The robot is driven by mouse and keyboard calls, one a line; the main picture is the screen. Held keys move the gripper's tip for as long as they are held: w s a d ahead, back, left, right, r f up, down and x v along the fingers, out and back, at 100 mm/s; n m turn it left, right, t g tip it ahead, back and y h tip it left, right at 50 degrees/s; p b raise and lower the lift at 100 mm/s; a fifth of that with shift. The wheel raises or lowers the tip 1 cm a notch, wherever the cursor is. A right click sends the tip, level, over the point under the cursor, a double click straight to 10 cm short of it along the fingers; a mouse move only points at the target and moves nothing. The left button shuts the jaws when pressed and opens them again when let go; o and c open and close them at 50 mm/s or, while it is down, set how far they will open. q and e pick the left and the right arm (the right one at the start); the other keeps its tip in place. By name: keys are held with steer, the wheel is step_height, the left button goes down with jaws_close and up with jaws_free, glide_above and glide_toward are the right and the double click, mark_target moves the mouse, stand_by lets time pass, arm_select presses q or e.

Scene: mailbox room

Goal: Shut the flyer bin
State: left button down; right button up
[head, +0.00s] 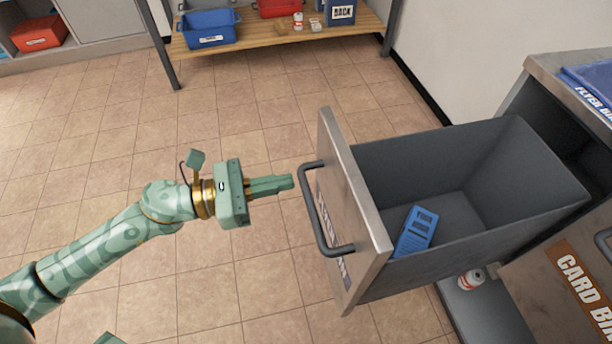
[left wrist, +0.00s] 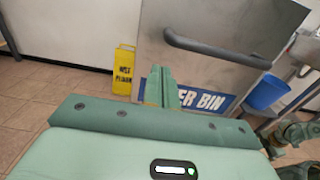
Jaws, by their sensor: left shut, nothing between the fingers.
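The flyer bin is a drawer with a steel front (head: 352,210) and a dark grey tub, pulled well out of its cabinet. A dark bar handle (head: 322,215) is on its front, and a blue item (head: 415,232) lies inside the tub. My left gripper (head: 290,183) is shut and empty, a little left of the drawer front and handle. In the left wrist view the shut fingers (left wrist: 161,88) point at the steel front (left wrist: 215,60), below the handle (left wrist: 215,48) and over the blue bin label (left wrist: 207,101).
A card bin (head: 570,285) is in the cabinet at right. A white and red can (head: 471,279) sits below the drawer. A wooden bench (head: 270,38) with bins stands at the back. A yellow sign (left wrist: 124,70) stands beyond. The tiled floor left of the drawer is clear.

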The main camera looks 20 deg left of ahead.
mark_target(322, 174)
arm_select(q)
steer(key=shift+x, duration=2.4)
arm_select(e)
steer(key=shift+w+d+r, duration=0.1)
steer(key=shift+w+r, duration=0.65)
steer(key=shift+w, duration=0.3)
